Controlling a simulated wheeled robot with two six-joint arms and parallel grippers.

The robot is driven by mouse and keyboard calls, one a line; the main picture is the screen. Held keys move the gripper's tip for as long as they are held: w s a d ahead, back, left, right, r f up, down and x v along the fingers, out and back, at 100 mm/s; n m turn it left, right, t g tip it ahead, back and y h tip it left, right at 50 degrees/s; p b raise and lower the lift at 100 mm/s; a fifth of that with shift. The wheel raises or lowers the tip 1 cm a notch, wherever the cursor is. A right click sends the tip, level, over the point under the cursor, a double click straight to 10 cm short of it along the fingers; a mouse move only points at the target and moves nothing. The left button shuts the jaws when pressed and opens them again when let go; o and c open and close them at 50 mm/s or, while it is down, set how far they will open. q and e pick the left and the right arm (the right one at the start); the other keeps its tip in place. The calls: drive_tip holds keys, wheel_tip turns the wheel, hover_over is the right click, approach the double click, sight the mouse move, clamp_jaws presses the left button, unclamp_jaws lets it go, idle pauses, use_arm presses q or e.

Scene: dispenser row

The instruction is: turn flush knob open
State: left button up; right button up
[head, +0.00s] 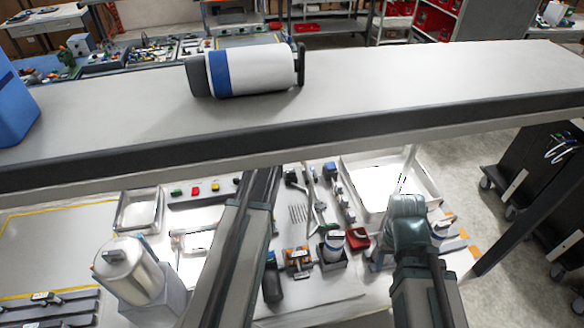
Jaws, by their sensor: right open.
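A white cylinder with a blue band (222,72) lies on its side on the long grey shelf (420,80). It has a dark grey cap at its left end and a dark, thin disc-like part (300,64) at its right end. I cannot tell whether that part is the flush knob or how it is turned. My right gripper (407,214) is low at the right, below the shelf and apart from the cylinder; its fingertips are hard to make out. My left arm runs up to the shelf's underside; its gripper is hidden.
The shelf's dark front edge crosses the view above both arms. Below it, a cluttered table holds a metal canister (130,270), a white tray (425,180), a red block (358,238) and small tools. A blue box (14,105) stands at the shelf's left. The shelf's right half is clear.

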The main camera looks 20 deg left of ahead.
sight(291, 172)
use_arm(q)
wheel_tip(291, 172, down, 14)
drive_tip(key=b, duration=1.3)
drive_tip(key=shift+b, duration=0.4)
use_arm(e)
wheel_tip(291, 172, down, 14)
drive_tip(key=shift+r, duration=0.1)
use_arm(q)
drive_tip(key=shift+r, duration=0.1)
drive_tip(key=shift+c, duration=0.3)
clamp_jaws()
